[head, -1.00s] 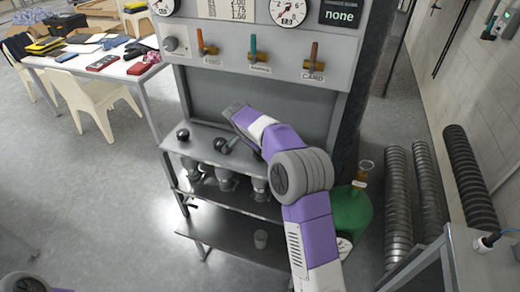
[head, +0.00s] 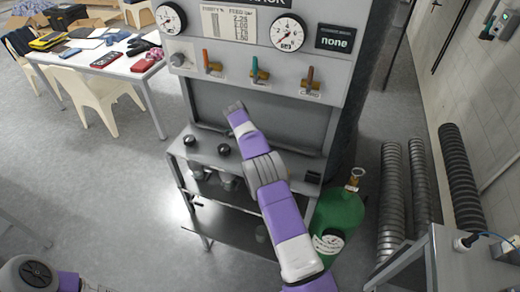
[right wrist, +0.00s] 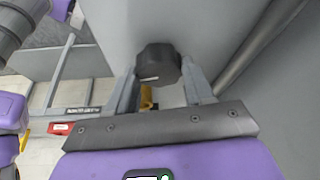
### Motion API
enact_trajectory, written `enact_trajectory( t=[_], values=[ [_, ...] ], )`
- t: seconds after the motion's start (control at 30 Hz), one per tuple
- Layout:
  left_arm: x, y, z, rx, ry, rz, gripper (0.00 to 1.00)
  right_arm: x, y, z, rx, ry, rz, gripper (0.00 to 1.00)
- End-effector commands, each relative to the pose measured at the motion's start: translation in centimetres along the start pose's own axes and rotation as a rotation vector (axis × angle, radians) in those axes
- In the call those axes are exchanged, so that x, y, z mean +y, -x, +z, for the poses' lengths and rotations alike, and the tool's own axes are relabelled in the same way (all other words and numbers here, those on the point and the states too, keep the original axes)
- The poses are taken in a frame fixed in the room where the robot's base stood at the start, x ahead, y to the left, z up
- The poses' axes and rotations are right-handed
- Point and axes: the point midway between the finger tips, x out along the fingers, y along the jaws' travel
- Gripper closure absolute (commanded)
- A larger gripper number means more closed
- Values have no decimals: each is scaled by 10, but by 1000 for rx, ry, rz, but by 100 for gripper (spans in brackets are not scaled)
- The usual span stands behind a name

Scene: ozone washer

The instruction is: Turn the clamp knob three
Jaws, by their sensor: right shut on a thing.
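A dark, ridged clamp knob (right wrist: 158,64) with a white mark sits between the fingers of my right gripper (right wrist: 160,88) in the right wrist view, and the gripper is shut on it. In the head view my right arm reaches over the bench, and its hand and forearm hide what lies behind them. Two black knobs (head: 189,140) (head: 223,150) show on the bench top left of the arm. Part of my left arm shows at the bottom left, but its gripper is out of view.
Above the bench is a panel with gauges (head: 288,33), coloured valve handles (head: 254,69) and a display reading "none" (head: 342,39). A green cylinder (head: 337,215) stands right of the bench. A littered table (head: 100,56) and chairs (head: 94,97) stand at the left; the floor between is clear.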

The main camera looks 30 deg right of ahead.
Motion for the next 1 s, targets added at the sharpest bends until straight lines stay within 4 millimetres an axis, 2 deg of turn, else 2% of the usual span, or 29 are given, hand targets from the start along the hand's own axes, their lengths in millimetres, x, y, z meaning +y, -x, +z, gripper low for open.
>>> enact_trajectory(
  t=[0.03, 0.33, 0.97, 1.0],
  values=[
    [4, 10, 0, 0, 0, 0, 55, 0, 3, -2, 1, -30, 14, 79],
    [10, 26, 1, 0, 0, 0, 55, -1, 1, -1, -1, -151, 63, 79],
    [11, 30, 1, 0, 0, 0, 55, -1, -1, 0, 0, -189, 80, 79],
    [11, 30, 1, 0, 0, 0, 55, -1, -1, 0, 0, -189, 80, 44]
  ],
)
